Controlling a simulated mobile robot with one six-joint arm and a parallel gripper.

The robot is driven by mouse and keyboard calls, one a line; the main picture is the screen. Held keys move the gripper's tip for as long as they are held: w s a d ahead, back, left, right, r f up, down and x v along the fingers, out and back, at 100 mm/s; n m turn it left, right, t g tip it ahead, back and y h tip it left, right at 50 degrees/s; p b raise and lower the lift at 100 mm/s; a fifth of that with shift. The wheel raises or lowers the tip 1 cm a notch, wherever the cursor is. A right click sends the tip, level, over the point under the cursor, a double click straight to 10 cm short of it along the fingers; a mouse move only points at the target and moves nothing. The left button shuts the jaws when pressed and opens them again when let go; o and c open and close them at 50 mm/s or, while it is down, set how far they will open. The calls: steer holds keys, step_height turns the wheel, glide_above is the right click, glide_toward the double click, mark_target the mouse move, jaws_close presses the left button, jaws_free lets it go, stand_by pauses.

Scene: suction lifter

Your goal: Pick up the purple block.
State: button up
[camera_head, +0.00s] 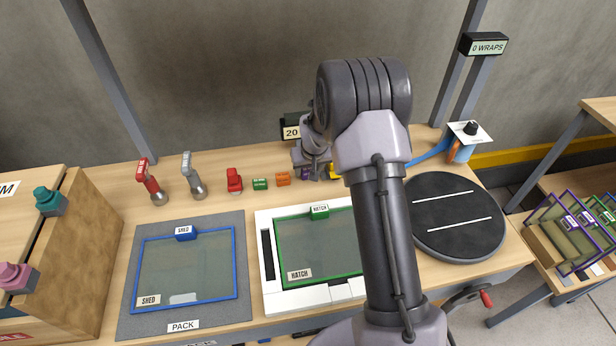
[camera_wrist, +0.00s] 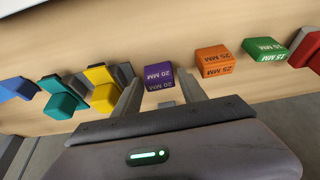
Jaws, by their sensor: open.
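The purple block (camera_wrist: 158,74), marked 20 MM, sits on the wooden bench in the wrist view. My gripper (camera_wrist: 160,82) is open, with one finger on each side of the block's near part in the picture. I cannot tell how far above the bench the fingertips are, or whether they touch the block. In the head view my gripper (camera_head: 313,168) is down at the back of the bench, and my arm and wrist mostly hide the purple block there.
An orange block (camera_wrist: 214,60) and a green block (camera_wrist: 265,50) stand right of the purple one, with a red item (camera_wrist: 306,48) beyond. A yellow item (camera_wrist: 103,85), a teal item (camera_wrist: 60,95) and a blue item (camera_wrist: 16,88) lie left. A round black turntable (camera_head: 457,238) stands right.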

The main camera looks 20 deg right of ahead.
steer(key=shift+w+f, duration=0.3)
steer(key=shift+f, duration=0.35)
steer(key=shift+r, duration=0.15)
steer(key=shift+c, duration=0.2)
steer(key=c, duration=1)
